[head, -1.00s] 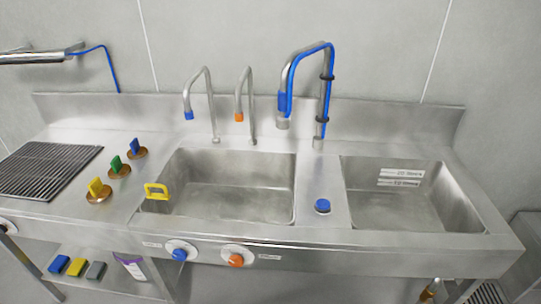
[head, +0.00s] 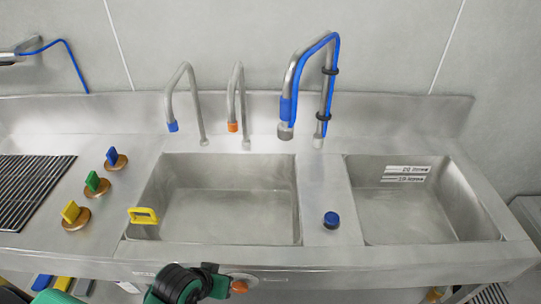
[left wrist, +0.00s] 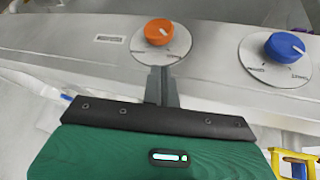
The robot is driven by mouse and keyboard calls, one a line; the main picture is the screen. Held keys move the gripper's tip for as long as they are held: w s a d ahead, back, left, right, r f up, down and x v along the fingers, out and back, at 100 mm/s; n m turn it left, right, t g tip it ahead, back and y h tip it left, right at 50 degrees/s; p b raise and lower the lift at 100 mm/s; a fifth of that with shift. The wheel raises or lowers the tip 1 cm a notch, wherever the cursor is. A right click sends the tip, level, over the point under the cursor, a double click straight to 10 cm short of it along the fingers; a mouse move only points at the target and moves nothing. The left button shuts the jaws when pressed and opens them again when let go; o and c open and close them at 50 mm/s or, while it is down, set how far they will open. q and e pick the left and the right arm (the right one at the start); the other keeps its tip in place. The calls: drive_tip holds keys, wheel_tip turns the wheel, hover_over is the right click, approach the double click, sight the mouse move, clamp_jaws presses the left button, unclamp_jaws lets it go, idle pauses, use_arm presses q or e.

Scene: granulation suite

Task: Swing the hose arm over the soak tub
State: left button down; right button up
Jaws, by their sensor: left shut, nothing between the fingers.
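The hose arm (head: 328,85) is a metal gooseneck with a blue hose clipped along it. It stands on the back ledge between two basins, and its nozzle (head: 286,130) hangs to the left, near the left basin's back right corner. The left basin (head: 220,229) is wide; the right basin (head: 410,215) has label strips inside. I cannot tell which is the soak tub. My left gripper is shut and empty in the left wrist view (left wrist: 160,75), its fingers just below the orange knob (left wrist: 159,32). In the head view its arm shows low at the front edge.
Two smaller taps with blue (head: 173,127) and orange (head: 233,127) tips stand behind the left basin. A yellow handle (head: 143,215) sits at its left edge. A blue button (head: 331,220) is between the basins. Coloured levers (head: 92,183) stand at left.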

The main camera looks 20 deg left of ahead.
use_arm(q)
drive_tip(key=shift+n+t+h, duration=0.5)
drive_tip(key=shift+n+t, duration=0.1)
drive_tip(key=w+r, duration=0.1)
drive_tip(key=w, duration=0.1)
drive_tip(key=w+r, duration=0.2)
drive_tip(key=w, duration=0.1)
drive_tip(key=shift+a+r, duration=0.1)
drive_tip(key=shift+r, duration=0.1)
drive_tip(key=w+a+r+n+t+h, duration=0.2)
drive_tip(key=w+r+n+t, duration=0.2)
drive_tip(key=w+r, duration=0.5)
drive_tip(key=w+a+r+n+t+h, duration=0.2)
drive_tip(key=w+r+n+t, duration=0.3)
drive_tip(key=r, duration=0.7)
drive_tip(key=w+a+n, duration=0.1)
drive_tip(key=w+n, duration=0.1)
drive_tip(key=w, duration=0.2)
drive_tip(key=shift+a+r+h, duration=0.15)
drive_tip(key=shift+a+h, duration=0.1)
drive_tip(key=shift+h, duration=0.15)
use_arm(e)
drive_tip(key=shift+w+a+r, duration=0.1)
drive_tip(key=shift+w+a, duration=0.05)
drive_tip(key=shift+a, duration=0.1)
use_arm(q)
drive_tip(key=shift+w, duration=0.1)
use_arm(e)
drive_tip(key=shift+a+r, duration=0.1)
